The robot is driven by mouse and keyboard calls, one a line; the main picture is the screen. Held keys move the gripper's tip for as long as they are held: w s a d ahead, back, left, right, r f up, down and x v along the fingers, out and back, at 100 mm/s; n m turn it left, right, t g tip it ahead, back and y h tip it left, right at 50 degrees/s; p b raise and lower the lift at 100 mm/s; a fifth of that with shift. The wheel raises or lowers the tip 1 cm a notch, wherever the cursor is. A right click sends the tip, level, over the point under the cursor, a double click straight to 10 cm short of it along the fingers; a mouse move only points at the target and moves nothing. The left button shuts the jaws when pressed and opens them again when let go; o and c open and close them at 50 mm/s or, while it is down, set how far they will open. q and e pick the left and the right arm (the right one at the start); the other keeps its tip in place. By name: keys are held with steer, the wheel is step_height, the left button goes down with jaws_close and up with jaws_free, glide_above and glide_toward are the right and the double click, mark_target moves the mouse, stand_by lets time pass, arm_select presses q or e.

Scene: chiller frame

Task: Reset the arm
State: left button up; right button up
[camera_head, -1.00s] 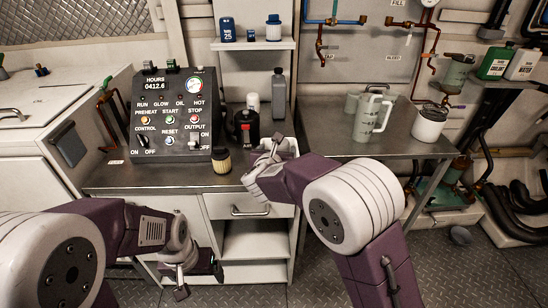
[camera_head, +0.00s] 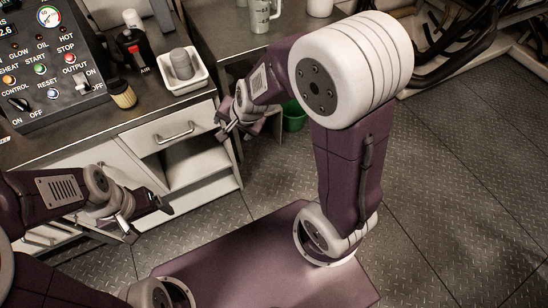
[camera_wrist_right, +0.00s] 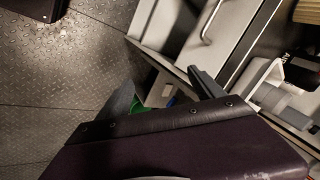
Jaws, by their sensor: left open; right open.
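My right arm (camera_head: 345,170) rises from my base and bends at the elbow. Its gripper (camera_head: 226,132) hangs in the air beside the right end of the cabinet, below counter height in the picture. In the right wrist view its two dark fingers (camera_wrist_right: 160,92) are spread, with nothing between them. My left gripper (camera_head: 150,222) is in front of the cabinet's open shelves, at the left of the head view. It is open and empty.
A control panel (camera_head: 50,65) stands on the metal counter (camera_head: 120,115). A drawer (camera_head: 172,137) is below. A green bin (camera_head: 293,116) stands on the floor. Open floor lies right.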

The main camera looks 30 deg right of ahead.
steer(key=s+d+f+n+g+h, duration=0.1)
steer(key=s+d+f+n+g, duration=0.15)
steer(key=s+n, duration=0.35)
steer(key=s+d+f+n+g, duration=0.1)
steer(key=s+d+n+g, duration=0.2)
steer(key=s, duration=0.5)
step_height(320, 180, up, 11)
steer(key=t+p, duration=0.1)
steer(key=p, duration=1)
steer(key=shift+d+f, duration=0.15)
steer(key=shift+d, duration=0.25)
